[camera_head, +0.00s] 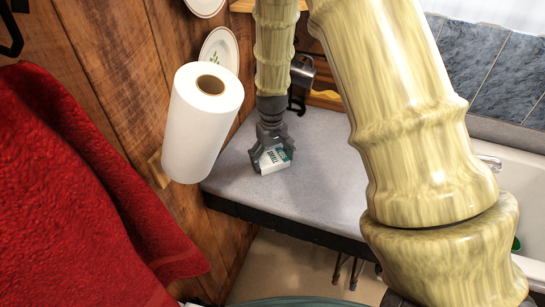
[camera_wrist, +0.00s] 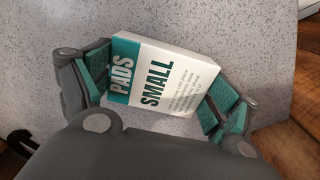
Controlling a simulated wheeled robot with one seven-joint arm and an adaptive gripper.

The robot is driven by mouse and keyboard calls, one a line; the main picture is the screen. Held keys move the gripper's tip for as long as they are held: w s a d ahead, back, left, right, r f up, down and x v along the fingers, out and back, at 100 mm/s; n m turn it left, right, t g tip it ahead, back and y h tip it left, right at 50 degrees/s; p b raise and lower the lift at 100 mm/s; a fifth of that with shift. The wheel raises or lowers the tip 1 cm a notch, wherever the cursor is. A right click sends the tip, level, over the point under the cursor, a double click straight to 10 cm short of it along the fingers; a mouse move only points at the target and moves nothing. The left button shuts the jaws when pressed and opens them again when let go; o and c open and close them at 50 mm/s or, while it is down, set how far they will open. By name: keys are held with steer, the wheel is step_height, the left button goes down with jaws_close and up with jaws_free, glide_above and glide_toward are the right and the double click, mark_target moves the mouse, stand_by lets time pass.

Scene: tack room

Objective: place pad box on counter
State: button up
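The pad box (camera_head: 272,159) is a small white and teal carton. In the wrist view the pad box (camera_wrist: 165,77) reads "PADS SMALL" and sits between both fingers of my gripper (camera_wrist: 165,90). The teal finger pads meet or nearly meet its two ends. In the head view my gripper (camera_head: 271,150) points down over the grey speckled counter (camera_head: 310,195), with the box at its tips. The box is at or just above the counter top; I cannot tell whether it touches.
A white paper roll (camera_head: 203,122) is mounted on the wooden wall left of the counter. A metal mug-like item (camera_head: 302,72) stands behind my gripper. A white sink (camera_head: 520,190) lies to the right. A red towel (camera_head: 80,190) hangs at left. The counter front is clear.

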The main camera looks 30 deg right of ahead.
mark_target(273, 157)
steer(key=shift+o, duration=0.9)
steer(key=shift+w, duration=0.1)
steer(key=shift+d, duration=0.1)
steer(key=shift+s+r, duration=0.1)
steer(key=shift+s, duration=0.1)
steer(key=shift+w+r, duration=0.15)
steer(key=shift+r, duration=0.1)
step_height(273, 157, up, 12)
steer(key=b, duration=0.3)
steer(key=shift+f+b, duration=0.15)
steer(key=shift+b, duration=0.2)
